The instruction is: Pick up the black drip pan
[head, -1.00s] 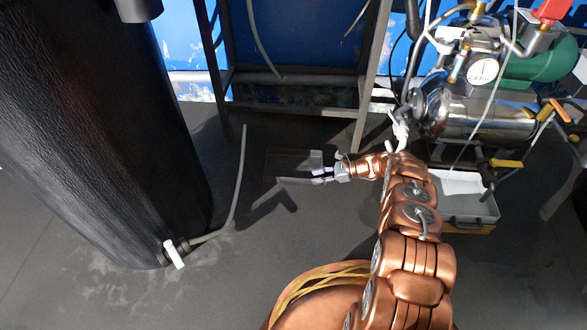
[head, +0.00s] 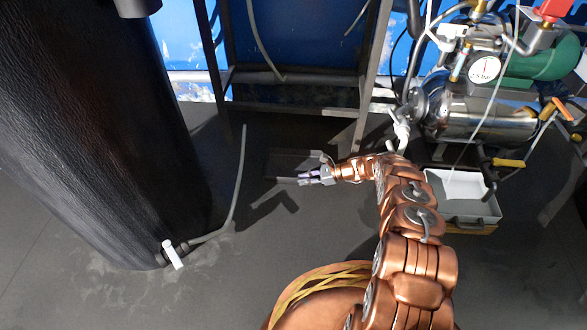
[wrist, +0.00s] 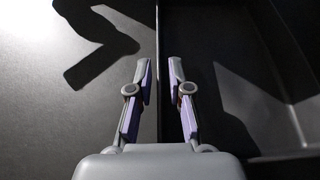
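The black drip pan (head: 288,162) lies flat on the dark floor in the head view, low in contrast against it. In the wrist view its rim runs up the middle, and the pan's inside (wrist: 225,60) fills the right side. My gripper (head: 303,178) is at the pan's near edge in the head view. In the wrist view my gripper (wrist: 160,75) is open, one finger on each side of the rim. A gap shows between fingers and rim, so I see no grip. The depth of the fingertips against the rim is unclear.
A large black cylinder (head: 95,130) stands at left, with a grey hose (head: 238,185) beside the pan. A metal rack (head: 290,105) stands behind. At right are a steel pump tank (head: 475,118) and a grey tray (head: 470,208).

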